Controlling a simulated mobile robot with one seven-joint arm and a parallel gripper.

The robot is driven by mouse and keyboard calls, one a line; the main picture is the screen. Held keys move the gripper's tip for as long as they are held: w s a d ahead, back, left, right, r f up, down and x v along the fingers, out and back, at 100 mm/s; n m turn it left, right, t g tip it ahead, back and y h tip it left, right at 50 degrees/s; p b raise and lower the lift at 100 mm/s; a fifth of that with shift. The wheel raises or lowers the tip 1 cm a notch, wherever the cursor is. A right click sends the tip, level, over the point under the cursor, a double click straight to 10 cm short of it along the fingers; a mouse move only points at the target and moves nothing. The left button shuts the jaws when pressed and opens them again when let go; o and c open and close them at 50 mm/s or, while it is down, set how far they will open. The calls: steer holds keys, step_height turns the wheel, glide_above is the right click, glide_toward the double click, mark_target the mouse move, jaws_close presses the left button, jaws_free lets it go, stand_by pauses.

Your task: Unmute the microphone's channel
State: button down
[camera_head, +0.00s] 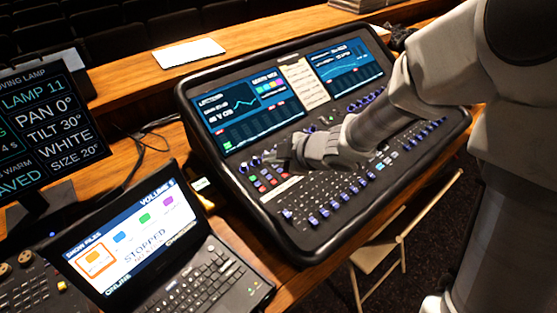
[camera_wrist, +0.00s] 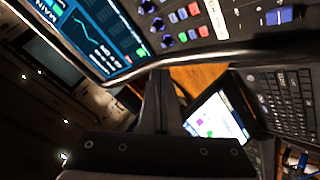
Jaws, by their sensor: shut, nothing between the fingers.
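The mixing desk (camera_head: 185,110) is a large black console with two lit screens, knobs, rows of buttons and faders. Near its left end is a block of small coloured buttons (camera_head: 268,180), with red, green and purple ones. In the wrist view the coloured buttons (camera_wrist: 183,14) are at the top, beside knobs and a blue fader cap (camera_wrist: 283,16). Which channel is the microphone's is too small to read. My gripper (camera_head: 274,157) is shut and empty, over the desk's left part below the left screen. The wrist view shows the shut fingers (camera_wrist: 160,78) below the desk's edge.
An open laptop (camera_head: 130,235) with a lit screen stands at the front left. A dark monitor (camera_head: 40,120) with lamp settings is behind it. White paper (camera_head: 188,52) lies on the wooden ledge behind the desk. A folding chair (camera_head: 380,255) is at the right front.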

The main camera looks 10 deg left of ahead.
mark_target(263, 190)
steer(key=shift+s+a+n+y, duration=0.25)
steer(key=shift+a+n+y, duration=0.05)
steer(key=shift+f, duration=0.15)
steer(key=f+b, duration=0.8)
steer(key=shift+w+a+f, duration=0.25)
steer(key=shift+w+a, duration=0.05)
steer(key=shift+w, duration=0.05)
stand_by(2.0)
steer(key=shift+f+b, duration=0.35)
steer(key=shift+f, duration=0.05)
steer(key=shift+f, duration=0.25)
stand_by(0.4)
steer(key=shift+r, duration=0.1)
steer(key=shift+r+p, duration=0.55)
steer(key=shift+r, duration=0.05)
